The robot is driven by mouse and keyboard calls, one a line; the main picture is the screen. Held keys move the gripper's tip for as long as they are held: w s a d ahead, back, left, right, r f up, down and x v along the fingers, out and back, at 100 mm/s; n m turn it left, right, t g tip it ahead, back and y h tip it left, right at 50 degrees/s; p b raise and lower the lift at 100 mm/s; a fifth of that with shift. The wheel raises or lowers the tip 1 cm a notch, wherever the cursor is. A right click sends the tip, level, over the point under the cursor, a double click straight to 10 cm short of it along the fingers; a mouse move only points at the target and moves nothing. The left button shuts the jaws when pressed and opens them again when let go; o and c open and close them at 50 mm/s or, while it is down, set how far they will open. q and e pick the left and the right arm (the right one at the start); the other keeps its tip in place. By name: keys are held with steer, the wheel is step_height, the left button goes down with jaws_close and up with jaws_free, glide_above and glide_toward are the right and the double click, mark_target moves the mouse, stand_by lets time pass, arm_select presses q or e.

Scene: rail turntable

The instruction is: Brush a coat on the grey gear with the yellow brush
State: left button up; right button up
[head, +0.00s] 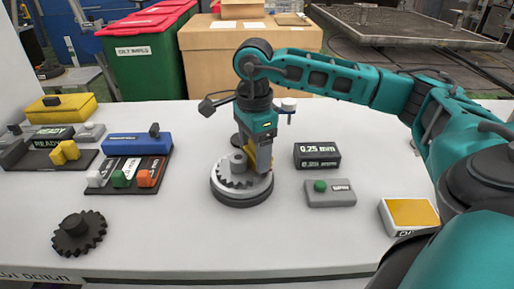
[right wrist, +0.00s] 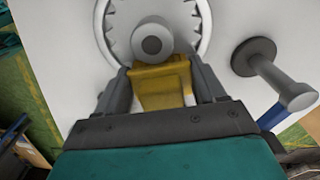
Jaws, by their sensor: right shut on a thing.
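The grey gear (head: 235,181) lies flat on a round turntable (head: 243,200) in the middle of the table, its hub pointing up. In the right wrist view the gear's toothed rim (right wrist: 115,40) and round hub (right wrist: 153,44) show at the top. My right gripper (head: 262,158) is shut on the yellow brush (right wrist: 162,86) at the right side of the gear. The brush (head: 252,155) points down close to the gear's teeth; I cannot tell whether it touches them. My left gripper is not in view.
A dark gear (head: 79,235) lies at front left. A blue block (head: 137,144), coloured pieces and a yellow box (head: 62,107) stand at left. Right of the turntable are a 0.25 mm box (head: 317,156), a grey button box (head: 330,193) and a yellow-topped box (head: 409,214). Front centre is clear.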

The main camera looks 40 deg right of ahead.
steer(key=shift+s+d, duration=0.1)
steer(key=shift+d, duration=0.3)
stand_by(0.4)
steer(key=shift+a, duration=0.45)
stand_by(0.3)
steer(key=shift+d, duration=0.1)
steer(key=shift+d, duration=0.3)
steer(key=shift+a, duration=0.1)
stand_by(0.6)
steer(key=shift+a, duration=0.3)
